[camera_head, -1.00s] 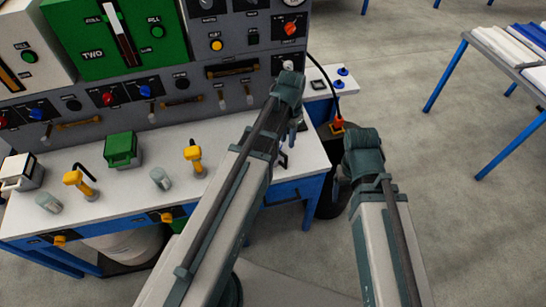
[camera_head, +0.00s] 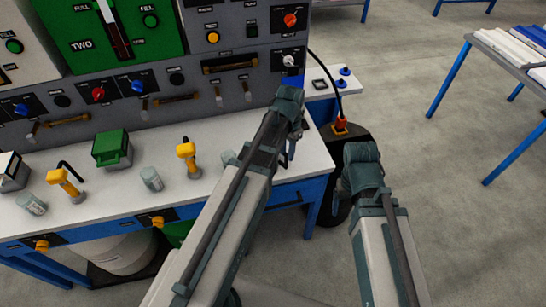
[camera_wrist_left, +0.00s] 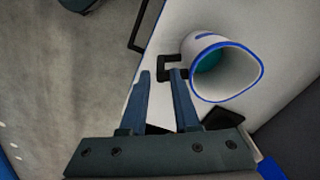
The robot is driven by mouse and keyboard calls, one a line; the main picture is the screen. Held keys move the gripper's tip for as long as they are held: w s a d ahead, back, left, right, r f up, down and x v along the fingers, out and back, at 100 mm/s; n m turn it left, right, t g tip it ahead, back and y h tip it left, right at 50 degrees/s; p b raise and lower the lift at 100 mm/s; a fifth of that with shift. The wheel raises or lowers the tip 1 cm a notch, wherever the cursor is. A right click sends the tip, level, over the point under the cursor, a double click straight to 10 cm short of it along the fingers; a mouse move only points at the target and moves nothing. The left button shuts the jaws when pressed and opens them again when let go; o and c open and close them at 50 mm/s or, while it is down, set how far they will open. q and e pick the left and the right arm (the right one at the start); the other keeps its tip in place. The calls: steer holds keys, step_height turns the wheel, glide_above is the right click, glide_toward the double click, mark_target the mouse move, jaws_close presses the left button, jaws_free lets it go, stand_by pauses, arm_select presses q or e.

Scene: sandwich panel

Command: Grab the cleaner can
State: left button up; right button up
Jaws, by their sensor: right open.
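In the left wrist view a white can-like vessel (camera_wrist_left: 205,42) with a blue rim, a teal inside and a black handle (camera_wrist_left: 166,66) stands on the white bench top. I cannot tell for certain that it is the cleaner can. My left gripper (camera_wrist_left: 162,74) is open, its fingers apart, with the right fingertip close to the handle; contact is unclear. In the head view my left gripper (camera_head: 288,150) is over the bench's right end and the arm hides the vessel. My right gripper (camera_head: 340,188) is open and empty, off the bench's right side.
Grey cylinders (camera_head: 151,178), yellow-handled tools (camera_head: 187,158) and a green box (camera_head: 112,148) stand on the bench (camera_head: 110,207). A grey control panel (camera_head: 200,90) rises behind. A dark drum (camera_head: 345,140) stands to the right. Open floor lies beyond.

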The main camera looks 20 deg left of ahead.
arm_select(q)
step_height(320, 180, down, 4)
steer(key=b, duration=0.3)
steer(key=shift+r, duration=0.15)
jaws_close()
steer(key=shift+a, duration=0.1)
stand_by(1.0)
